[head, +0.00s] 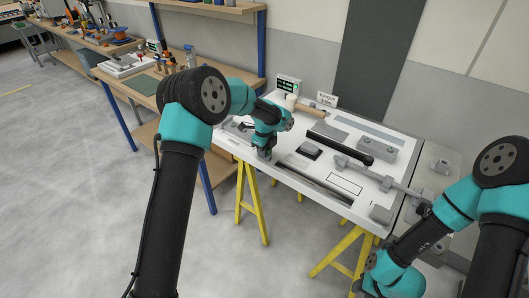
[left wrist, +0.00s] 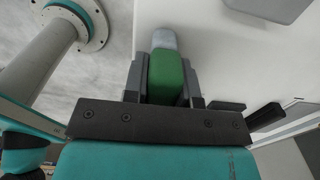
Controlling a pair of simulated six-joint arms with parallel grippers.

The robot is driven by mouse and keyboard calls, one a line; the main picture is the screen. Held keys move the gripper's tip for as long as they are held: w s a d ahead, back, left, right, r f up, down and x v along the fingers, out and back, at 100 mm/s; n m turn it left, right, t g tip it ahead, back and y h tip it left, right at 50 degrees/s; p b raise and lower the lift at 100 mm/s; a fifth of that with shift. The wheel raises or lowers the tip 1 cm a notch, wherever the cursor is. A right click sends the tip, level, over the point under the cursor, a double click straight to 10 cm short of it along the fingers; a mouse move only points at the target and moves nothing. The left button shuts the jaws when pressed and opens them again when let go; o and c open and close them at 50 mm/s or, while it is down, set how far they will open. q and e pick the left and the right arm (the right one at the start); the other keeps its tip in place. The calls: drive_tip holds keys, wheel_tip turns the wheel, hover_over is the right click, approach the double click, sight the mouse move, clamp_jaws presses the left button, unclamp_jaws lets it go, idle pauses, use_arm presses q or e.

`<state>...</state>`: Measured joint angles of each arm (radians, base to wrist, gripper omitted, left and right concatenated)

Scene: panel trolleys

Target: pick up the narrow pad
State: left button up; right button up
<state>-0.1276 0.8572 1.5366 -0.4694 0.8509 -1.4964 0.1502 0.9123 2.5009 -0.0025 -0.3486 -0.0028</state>
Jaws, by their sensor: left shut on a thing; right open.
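My left gripper (head: 264,155) is shut at the near left part of the white table, pointing down. In the left wrist view its two dark jaws grip a narrow green block with a grey far end, which looks like the narrow pad (left wrist: 166,76). The pad lies between the jaws, over or on a pale surface; I cannot tell whether it touches it. In the head view the gripper hides the pad.
The white table (head: 232,142) stands on yellow trestles. It bears a long dark strip (head: 315,182), a black bar (head: 342,143), a grey block (head: 376,150), a dark square piece (head: 308,150) and a small grey block (head: 381,214). A wooden bench (head: 150,85) stands behind left.

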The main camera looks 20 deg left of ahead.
use_arm(q)
drive_tip(key=c, duration=0.3)
drive_tip(key=shift+r, duration=0.1)
drive_tip(key=shift+c, duration=0.2)
drive_tip(key=shift+r, duration=1.75)
drive_tip(key=s+d, duration=0.2)
drive_tip(key=s, duration=0.5)
drive_tip(key=s+d+r, duration=0.1)
drive_tip(key=s+d, duration=0.1)
drive_tip(key=s, duration=0.6)
drive_tip(key=shift+s+d+r, duration=0.15)
drive_tip(key=shift+s+d, duration=0.05)
drive_tip(key=shift+d, duration=0.05)
drive_tip(key=shift+o, duration=1.3)
drive_tip(key=shift+c, duration=0.9)
drive_tip(key=shift+w, duration=0.1)
